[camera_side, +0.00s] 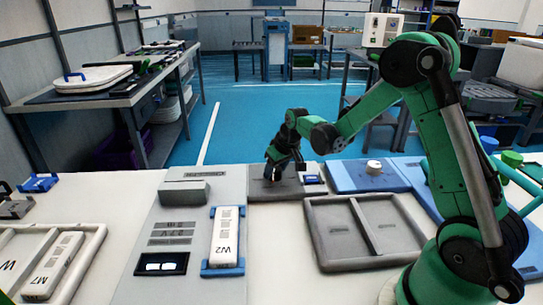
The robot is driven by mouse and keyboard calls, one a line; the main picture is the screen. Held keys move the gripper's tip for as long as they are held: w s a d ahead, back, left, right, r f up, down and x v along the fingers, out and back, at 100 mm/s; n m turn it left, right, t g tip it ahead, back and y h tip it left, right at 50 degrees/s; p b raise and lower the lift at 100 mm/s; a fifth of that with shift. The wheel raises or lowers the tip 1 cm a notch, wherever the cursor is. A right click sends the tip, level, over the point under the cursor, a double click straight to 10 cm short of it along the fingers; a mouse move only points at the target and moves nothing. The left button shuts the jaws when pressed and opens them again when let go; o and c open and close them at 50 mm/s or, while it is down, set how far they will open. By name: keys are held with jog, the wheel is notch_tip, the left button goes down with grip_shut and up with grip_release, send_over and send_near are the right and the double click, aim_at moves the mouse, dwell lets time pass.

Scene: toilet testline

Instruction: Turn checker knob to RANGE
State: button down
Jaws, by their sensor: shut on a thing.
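My gripper (272,174) points down at a dark grey panel (262,190) at the back middle of the white table. It is shut on a small dark thing there, which I take to be the checker knob. The jaws mostly hide the knob, and I cannot read which mark it points to. A small blue and white part (312,180) sits on the same panel, just right of my gripper.
Left of the panel stands a grey test board (185,225) with a white W2 module (225,238) in a blue cradle. An empty grey two-bay tray (318,240) lies in front. A blue plate with a white round knob (373,167) is at the right.

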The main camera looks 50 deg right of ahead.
aim_at(280, 183)
jog(key=shift+m+h, duration=0.3)
jog(key=shift+m, duration=0.5)
jog(key=shift+c, duration=1.6)
grip_release()
jog(key=shift+v, duration=2.8)
jog(key=shift+w+a, duration=0.1)
